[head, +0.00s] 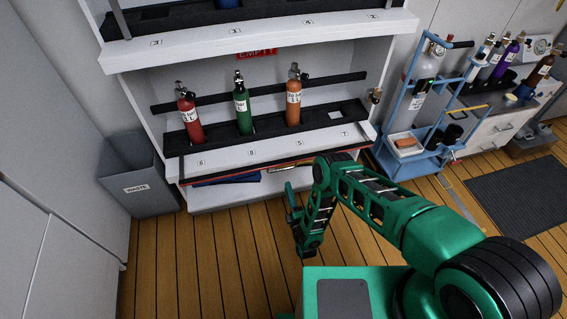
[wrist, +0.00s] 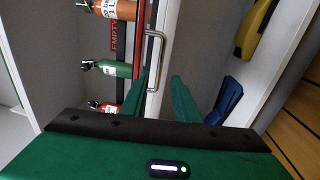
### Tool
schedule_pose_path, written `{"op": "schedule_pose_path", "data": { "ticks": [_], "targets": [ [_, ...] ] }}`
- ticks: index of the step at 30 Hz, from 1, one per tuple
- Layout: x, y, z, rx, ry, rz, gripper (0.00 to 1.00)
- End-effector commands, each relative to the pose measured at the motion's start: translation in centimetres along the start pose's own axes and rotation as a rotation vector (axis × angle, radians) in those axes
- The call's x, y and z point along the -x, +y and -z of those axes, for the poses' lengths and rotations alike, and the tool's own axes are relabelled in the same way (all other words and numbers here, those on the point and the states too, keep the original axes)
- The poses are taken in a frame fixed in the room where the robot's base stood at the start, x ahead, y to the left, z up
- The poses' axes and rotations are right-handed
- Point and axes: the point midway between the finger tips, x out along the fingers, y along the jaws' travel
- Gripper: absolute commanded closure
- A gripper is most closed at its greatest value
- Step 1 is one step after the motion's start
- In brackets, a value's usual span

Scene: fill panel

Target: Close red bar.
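A thin red bar (head: 320,157) runs along the front edge of the lower shelf in the head view, partly hidden behind my arm. In the wrist view a narrow red strip (wrist: 154,20) shows beside a metal handle (wrist: 159,62) on the white shelf front. My gripper (head: 290,190) is in front of the shelf in the head view. In the wrist view my gripper (wrist: 163,92) has its two green fingers apart, with nothing clearly held between them. The handle lies just beyond the fingertips. Whether a finger touches the shelf front cannot be told.
Red (head: 188,118), green (head: 242,108) and orange (head: 293,98) cylinders stand in the lower shelf. A grey waste bin (head: 140,187) is at left. A blue cart (head: 405,165) stands at right. Open wooden floor (head: 210,265) lies in front.

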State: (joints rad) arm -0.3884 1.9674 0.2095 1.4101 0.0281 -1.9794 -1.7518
Motion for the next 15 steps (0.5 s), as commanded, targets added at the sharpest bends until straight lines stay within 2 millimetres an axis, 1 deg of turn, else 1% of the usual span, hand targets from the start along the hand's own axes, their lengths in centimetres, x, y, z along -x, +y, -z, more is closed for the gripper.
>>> {"op": "schedule_pose_path", "data": {
  "ticks": [2,5,8,15],
  "targets": [
    [-0.1,0.0,0.0,0.001,0.000,-0.001,0.72],
    [-1.0,0.0,-0.1,0.002,-0.002,-0.002,0.72],
    [-2.4,0.0,-0.3,0.002,-0.004,-0.003,0.72],
    [-6.7,0.0,-0.3,0.002,-0.005,-0.003,0.72]
  ]
}}
